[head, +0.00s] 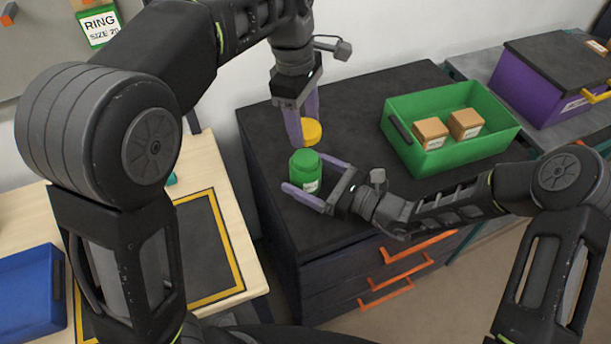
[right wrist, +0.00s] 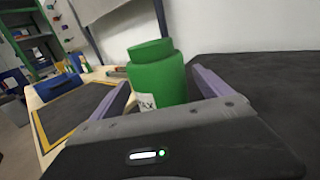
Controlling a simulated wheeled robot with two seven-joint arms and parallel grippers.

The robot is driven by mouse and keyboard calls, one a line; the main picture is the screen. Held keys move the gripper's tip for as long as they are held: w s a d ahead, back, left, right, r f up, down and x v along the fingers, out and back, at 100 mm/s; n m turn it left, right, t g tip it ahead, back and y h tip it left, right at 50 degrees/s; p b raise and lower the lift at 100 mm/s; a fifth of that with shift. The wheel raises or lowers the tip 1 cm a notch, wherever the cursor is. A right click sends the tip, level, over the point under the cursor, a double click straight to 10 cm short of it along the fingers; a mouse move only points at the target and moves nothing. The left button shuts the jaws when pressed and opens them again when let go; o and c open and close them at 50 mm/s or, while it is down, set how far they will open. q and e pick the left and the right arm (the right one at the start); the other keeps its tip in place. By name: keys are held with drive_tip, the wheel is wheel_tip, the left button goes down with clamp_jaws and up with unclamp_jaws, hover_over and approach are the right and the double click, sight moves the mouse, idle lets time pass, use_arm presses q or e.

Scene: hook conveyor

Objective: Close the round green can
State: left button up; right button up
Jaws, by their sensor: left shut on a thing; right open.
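The round green can (head: 304,172) stands upright near the left edge of the dark cabinet top, with a narrower green neck and a white label. A round yellow lid (head: 312,133) is between the purple fingers of my left gripper (head: 303,122), which is shut on it, above and behind the can. My right gripper (head: 308,176) is open, reaching in from the right with a finger on either side of the can. In the right wrist view, the can (right wrist: 158,78) stands between the two fingers, with visible gaps. The top of its neck looks uncapped.
A green bin (head: 458,164) with two brown boxes stands on the cabinet (head: 362,110) to the right. A purple box (head: 529,92) with a dark top is farther right. At left are a wooden table (head: 205,148) and a blue bin (head: 30,290).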

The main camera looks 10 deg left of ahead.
clamp_jaws()
idle(1.0)
